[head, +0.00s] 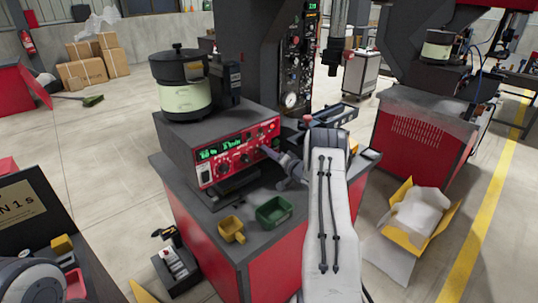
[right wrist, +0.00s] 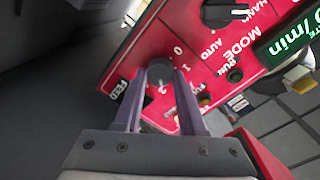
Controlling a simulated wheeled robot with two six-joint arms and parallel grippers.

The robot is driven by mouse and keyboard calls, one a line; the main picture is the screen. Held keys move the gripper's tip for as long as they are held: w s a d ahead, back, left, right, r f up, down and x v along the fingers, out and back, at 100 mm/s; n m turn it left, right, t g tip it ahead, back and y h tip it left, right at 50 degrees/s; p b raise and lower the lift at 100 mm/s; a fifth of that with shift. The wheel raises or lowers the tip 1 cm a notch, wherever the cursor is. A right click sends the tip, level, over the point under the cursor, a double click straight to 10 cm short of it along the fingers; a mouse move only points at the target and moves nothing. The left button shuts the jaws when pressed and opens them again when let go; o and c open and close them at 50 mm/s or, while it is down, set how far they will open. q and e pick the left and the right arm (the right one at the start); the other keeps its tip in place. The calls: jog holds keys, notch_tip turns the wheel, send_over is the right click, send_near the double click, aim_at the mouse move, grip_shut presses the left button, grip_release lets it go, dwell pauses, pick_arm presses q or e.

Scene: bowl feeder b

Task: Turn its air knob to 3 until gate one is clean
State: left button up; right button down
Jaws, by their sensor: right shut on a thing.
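The bowl feeder (head: 185,95), a dark lidded bowl with a pale green band, sits on a grey control box with a red panel (head: 220,160) and green lit digits. My right gripper (head: 266,150) reaches the panel's right part. In the right wrist view its purple-grey fingers (right wrist: 160,90) are shut on a dark round knob (right wrist: 158,72), with printed numbers such as 0 and 1 beside it. The fingers partly hide the knob and scale, so I cannot read its setting. Another dark knob (right wrist: 222,12) is by the MODE label. I cannot make out gate one. My left gripper is not in view.
The box stands on a dark-topped red cabinet (head: 265,255). A yellow bin (head: 231,229) and a green bin (head: 274,211) sit at its front. An open carton (head: 412,215) lies on the floor at right. Open floor (head: 90,145) shows at left.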

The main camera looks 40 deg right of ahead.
jog(key=shift+d+m, duration=0.1)
jog(key=shift+m, duration=0.5)
jog(key=shift+c, duration=2.4)
grip_release()
jog(key=shift+s, duration=0.1)
jog(key=s+b, duration=0.2)
jog(key=s, duration=0.8)
jog(key=shift+s+d+r, duration=0.15)
jog(key=shift+d, duration=0.1)
